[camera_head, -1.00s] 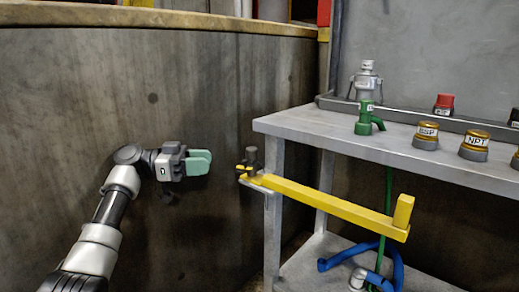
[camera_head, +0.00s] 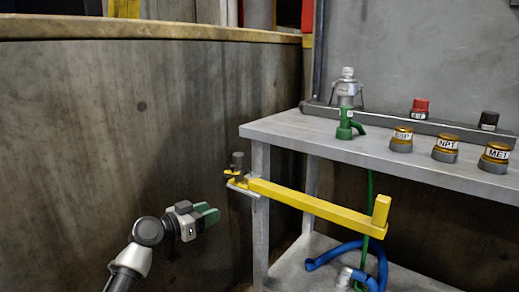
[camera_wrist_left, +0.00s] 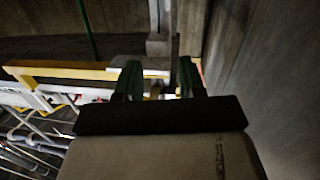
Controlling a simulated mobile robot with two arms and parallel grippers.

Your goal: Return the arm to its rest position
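My left arm comes in from the lower left in the head view. Its gripper (camera_head: 210,216) has green finger pads and is in front of the dark curved wall, left of and below the bench corner. In the left wrist view the two green fingers (camera_wrist_left: 160,82) stand apart with a gap between them, so the gripper is open. Nothing shows held in it. The yellow lever (camera_head: 315,206) is to the right of the gripper, apart from it in the head view. My right gripper is not in view.
A grey metal bench (camera_head: 285,130) stands at the right. It carries a green-and-silver valve fitting (camera_head: 346,105), a red-topped button (camera_head: 419,108) and several labelled gold caps (camera_head: 446,146). A blue hose (camera_head: 330,255) lies below. The dark curved wall (camera_head: 90,130) fills the left side.

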